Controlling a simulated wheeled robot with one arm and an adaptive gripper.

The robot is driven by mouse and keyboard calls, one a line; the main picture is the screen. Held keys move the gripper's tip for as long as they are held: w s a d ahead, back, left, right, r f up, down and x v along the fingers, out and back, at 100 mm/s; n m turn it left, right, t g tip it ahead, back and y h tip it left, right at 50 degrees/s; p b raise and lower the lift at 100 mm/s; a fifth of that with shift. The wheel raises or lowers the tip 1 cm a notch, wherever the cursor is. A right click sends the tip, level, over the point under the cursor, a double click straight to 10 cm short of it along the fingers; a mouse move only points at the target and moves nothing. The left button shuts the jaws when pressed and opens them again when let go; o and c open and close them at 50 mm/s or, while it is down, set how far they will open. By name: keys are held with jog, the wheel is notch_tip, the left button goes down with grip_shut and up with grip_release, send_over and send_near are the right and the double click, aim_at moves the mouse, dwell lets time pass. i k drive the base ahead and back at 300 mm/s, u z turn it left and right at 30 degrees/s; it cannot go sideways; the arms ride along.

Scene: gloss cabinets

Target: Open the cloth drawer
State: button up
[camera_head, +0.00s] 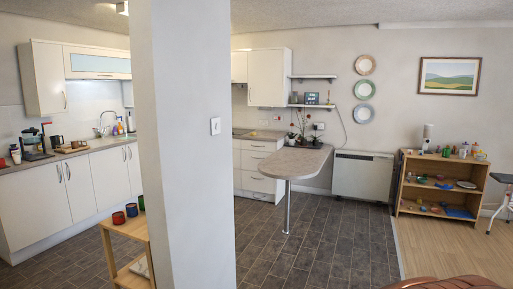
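A stack of white drawers (257,165) with small handles stands under the counter by the far wall, right of the pillar. The drawers that show look shut. I cannot tell which one is the cloth drawer, and no cloth shows. The pillar hides what lies to the left of the stack, and the peninsula counter (294,163) stands to its right. My gripper is not in view.
A white pillar (183,140) stands close in front. A small wooden shelf (122,228) with cups is beside it. The peninsula's metal leg (288,208) stands on the dark tiled floor (330,250), which is mostly clear. A low wooden bookcase (400,182) is at right.

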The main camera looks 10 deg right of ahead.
aim_at(264, 142)
jog(key=z, duration=0.45)
jog(key=k, duration=0.55)
jog(key=z, duration=0.6)
jog(key=i, duration=0.75)
jog(key=u, duration=0.35)
jog(key=i, duration=1.7)
jog(key=u, duration=0.55)
jog(key=i, duration=1.9)
jog(key=u, duration=0.5)
jog(key=i, duration=2.25)
jog(key=u, duration=0.3)
jog(key=i, duration=3)
jog(key=u, duration=0.05)
